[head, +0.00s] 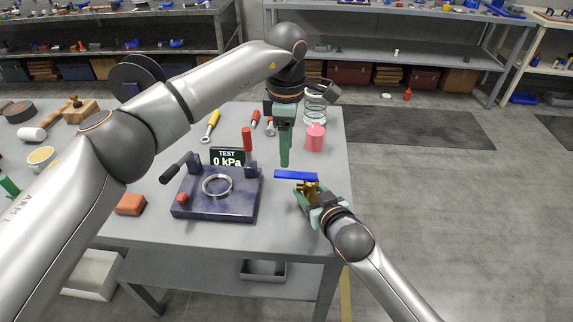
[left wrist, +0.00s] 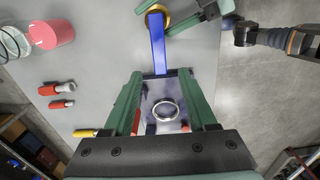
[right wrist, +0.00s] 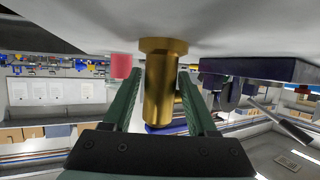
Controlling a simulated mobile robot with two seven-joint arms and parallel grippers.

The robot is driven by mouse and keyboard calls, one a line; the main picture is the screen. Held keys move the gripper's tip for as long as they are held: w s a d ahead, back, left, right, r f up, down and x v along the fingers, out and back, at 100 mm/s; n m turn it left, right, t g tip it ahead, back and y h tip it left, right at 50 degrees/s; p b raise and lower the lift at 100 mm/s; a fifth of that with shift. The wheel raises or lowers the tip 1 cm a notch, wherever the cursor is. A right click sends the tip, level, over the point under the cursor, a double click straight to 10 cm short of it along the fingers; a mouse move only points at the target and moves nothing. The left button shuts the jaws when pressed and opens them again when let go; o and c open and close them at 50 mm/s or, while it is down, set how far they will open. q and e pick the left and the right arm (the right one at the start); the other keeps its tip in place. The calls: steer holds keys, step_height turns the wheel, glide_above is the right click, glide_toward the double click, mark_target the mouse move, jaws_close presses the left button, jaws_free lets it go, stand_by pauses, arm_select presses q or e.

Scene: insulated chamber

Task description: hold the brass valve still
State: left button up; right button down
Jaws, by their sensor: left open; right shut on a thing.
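The brass valve (head: 309,188) has a blue lever (head: 296,175) and stands at the table's right front part. My right gripper (head: 308,197) is shut on its body. In the right wrist view the brass body (right wrist: 160,90) sits between the fingers, its flange toward the grey tabletop. My left gripper (head: 284,163) points down near the lever, fingers apart and empty. In the left wrist view the blue lever (left wrist: 157,42) reaches toward the space between the left fingertips; I cannot tell its height below them.
A dark blue test fixture (head: 234,209) with a metal ring (head: 217,186) stands left of the valve, by a display reading 0 kPa (head: 227,157). A pink cylinder (head: 316,138) and a glass jar (head: 315,112) stand behind. An orange block (head: 130,204) lies left.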

mark_target(287, 174)
arm_select(q)
step_height(287, 174, down, 6)
steer(key=shift+r, duration=0.1)
steer(key=shift+c, duration=0.4)
jaws_close()
stand_by(1.1)
